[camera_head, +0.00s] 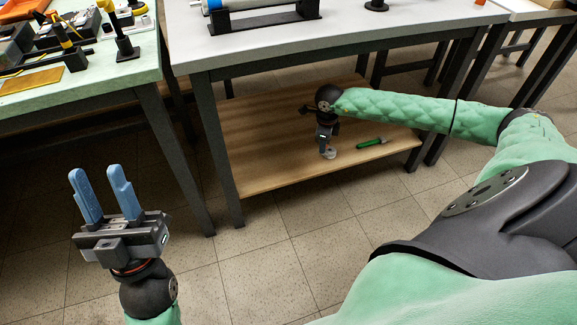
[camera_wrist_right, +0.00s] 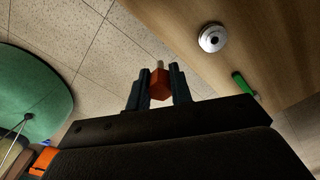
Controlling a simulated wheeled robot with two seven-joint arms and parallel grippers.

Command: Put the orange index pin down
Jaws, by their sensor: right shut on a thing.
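The orange index pin (camera_wrist_right: 159,85) sits between the two dark fingers of my right gripper (camera_wrist_right: 158,72), with its pale tip pointing out past them. In the head view my right gripper (camera_head: 325,146) reaches in over the wooden lower shelf (camera_head: 270,166) of the white-topped bench. The pin cannot be made out there. Whether it touches the shelf cannot be told. My left gripper (camera_head: 101,178) is open and empty, its blue fingers apart, above the tiled floor at the left.
A round grey metal piece (camera_wrist_right: 212,38) and a green-handled item (camera_head: 372,142) lie on the shelf near my right gripper. The white benchtop (camera_head: 350,40) overhangs the shelf, with dark legs at its corners. A green table (camera_head: 130,75) with tools stands left. The shelf's left part is clear.

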